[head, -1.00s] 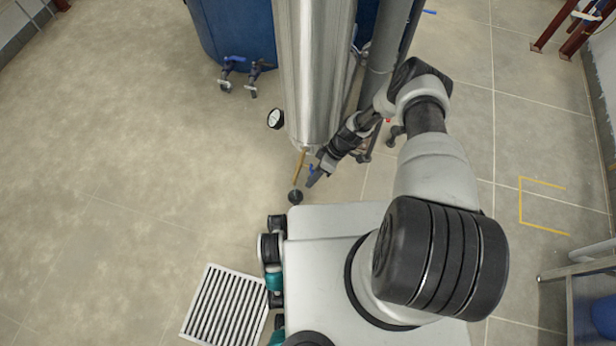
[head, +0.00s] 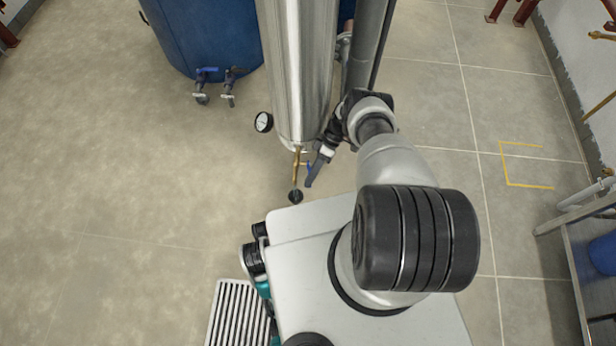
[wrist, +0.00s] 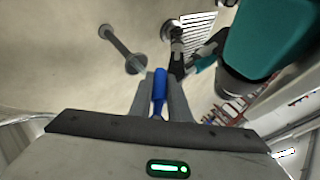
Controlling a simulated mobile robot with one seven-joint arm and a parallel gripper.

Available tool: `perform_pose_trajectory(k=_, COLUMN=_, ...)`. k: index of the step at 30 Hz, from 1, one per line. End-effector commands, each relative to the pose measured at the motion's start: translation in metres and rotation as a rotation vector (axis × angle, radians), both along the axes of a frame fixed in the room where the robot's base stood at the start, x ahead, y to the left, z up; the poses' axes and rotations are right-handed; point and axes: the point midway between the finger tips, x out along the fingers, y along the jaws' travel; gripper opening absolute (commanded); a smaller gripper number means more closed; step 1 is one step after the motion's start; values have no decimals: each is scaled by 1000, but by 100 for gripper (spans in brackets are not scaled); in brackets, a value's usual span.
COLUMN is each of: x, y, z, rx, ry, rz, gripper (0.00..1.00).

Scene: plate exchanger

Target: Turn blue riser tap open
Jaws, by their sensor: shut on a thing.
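The blue tap handle (wrist: 159,90) is between the two fingers of my gripper (wrist: 160,76) in the wrist view, and the fingers are shut on it. In the head view, a small part of the blue handle (head: 309,168) shows beside the thin brass riser (head: 297,168) under the steel column. My gripper (head: 311,178) is just right of that riser, pointing down. The tap's body is mostly hidden, and I cannot tell how far the handle is turned.
The steel column (head: 293,70) stands right above the riser, with a round gauge (head: 263,122) at its left. A floor grate (head: 236,312) lies front left. The left floor is clear.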

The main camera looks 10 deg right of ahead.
Motion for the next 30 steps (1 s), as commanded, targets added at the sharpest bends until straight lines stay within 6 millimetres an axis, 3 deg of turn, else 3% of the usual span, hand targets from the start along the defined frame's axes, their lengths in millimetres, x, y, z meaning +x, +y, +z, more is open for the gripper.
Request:
perform_pose_trajectory(k=20, x=-3, y=-3, z=3, rx=11, ry=35, rz=3, gripper=0)
perform_pose_trajectory(k=21, x=-3, y=-3, z=3, rx=10, ry=34, rz=2, gripper=23)
perform_pose_trajectory(k=23, x=-3, y=-3, z=3, rx=10, ry=33, rz=2, gripper=33)
perform_pose_trajectory(k=30, x=-2, y=-2, z=2, rx=11, ry=31, rz=1, gripper=35)
